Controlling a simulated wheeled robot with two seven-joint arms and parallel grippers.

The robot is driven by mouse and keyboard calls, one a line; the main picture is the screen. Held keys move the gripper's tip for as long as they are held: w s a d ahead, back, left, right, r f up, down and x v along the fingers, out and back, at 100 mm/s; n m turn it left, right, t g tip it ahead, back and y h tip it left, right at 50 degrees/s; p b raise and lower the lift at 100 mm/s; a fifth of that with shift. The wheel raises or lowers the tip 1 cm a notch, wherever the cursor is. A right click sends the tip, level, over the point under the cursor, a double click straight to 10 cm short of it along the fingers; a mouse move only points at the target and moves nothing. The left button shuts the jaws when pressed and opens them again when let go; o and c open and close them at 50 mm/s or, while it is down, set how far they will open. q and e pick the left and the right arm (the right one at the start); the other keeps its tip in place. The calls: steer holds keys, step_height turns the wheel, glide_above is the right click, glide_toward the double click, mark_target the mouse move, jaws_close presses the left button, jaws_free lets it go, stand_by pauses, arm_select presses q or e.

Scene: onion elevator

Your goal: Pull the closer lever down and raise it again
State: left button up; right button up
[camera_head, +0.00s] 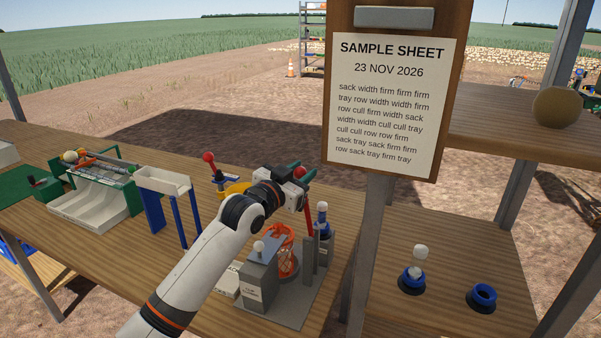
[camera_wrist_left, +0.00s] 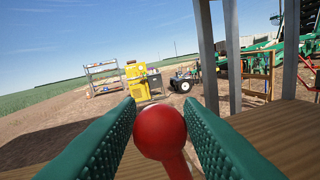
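The closer lever (camera_head: 309,219) has a red shaft that rises below my left gripper in the head view. Its red ball knob (camera_wrist_left: 160,132) fills the space between the two green fingers in the left wrist view. My left gripper (camera_head: 300,172) is around the knob at the top of the lever. The fingers lie very close to both sides of the knob, but I cannot tell whether they press on it. Another red-knobbed lever (camera_head: 209,158) stands farther back to the left, apart from my arm.
A grey box with a white knob (camera_head: 259,268) and an orange mesh basket (camera_head: 287,258) stand beside the lever. A hanging sample sheet (camera_head: 382,100) and a post are close on the right. White trays (camera_head: 95,207) lie left on the wooden table.

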arm_select(q)
jaws_close()
steer(key=shift+a, duration=0.1)
arm_select(e)
steer(key=shift+w, duration=0.1)
